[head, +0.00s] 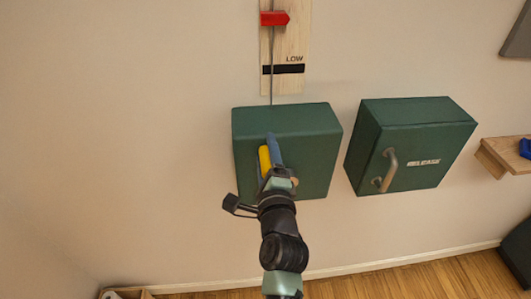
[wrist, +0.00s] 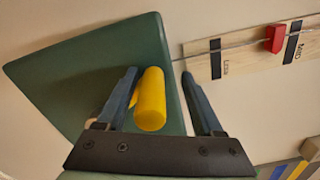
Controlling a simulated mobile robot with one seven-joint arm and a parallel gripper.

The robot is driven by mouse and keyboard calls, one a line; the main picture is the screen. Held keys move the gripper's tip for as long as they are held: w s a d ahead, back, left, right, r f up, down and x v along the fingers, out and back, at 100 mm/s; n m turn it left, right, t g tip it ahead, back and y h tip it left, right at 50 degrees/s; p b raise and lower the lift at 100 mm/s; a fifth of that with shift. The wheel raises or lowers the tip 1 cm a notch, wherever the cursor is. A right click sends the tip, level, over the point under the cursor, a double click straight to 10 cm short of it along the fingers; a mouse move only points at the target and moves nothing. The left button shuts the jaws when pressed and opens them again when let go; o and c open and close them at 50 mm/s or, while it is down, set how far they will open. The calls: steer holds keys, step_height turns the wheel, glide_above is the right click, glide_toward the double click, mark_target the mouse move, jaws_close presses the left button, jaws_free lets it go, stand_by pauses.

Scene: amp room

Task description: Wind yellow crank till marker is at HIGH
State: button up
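The yellow crank handle (head: 264,160) sticks out from the front of a green box (head: 310,148). In the wrist view the handle (wrist: 151,98) stands between the two blue fingers of my gripper (wrist: 160,73). The fingers are apart, with a clear gap on the handle's right side; the left finger is close to it, and I cannot tell if it touches. My gripper (head: 272,138) partly hides the crank in the head view. The red marker (head: 274,18) is on a wooden scale board (head: 290,82), above the LOW line. In the wrist view the marker (wrist: 275,39) lies between LOW and MID, near MID. HIGH is out of view.
A second green box (head: 430,150) with a metal handle (head: 388,170) and a RELEASE label is mounted to the right. A wooden shelf (head: 500,155) with a blue object is farther right. A thin rod or cable (head: 271,80) runs along the board into the crank box.

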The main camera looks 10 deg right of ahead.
steer(key=shift+s+d, duration=0.15)
steer(key=shift+d, duration=0.45)
steer(key=shift+s+f, duration=0.1)
steer(key=shift+s, duration=0.15)
steer(key=s+a+b, duration=0.1)
steer(key=s, duration=1.1)
steer(key=shift+s, duration=0.1)
steer(key=w+n, duration=0.4)
steer(key=n, duration=0.2)
steer(key=w+n, duration=0.4)
steer(key=n, duration=0.2)
steer(key=w+n, duration=0.5)
steer(key=n, duration=0.1)
steer(key=shift+a+f+n, duration=0.1)
steer(key=shift+a+n, duration=0.05)
steer(key=shift+n, duration=0.25)
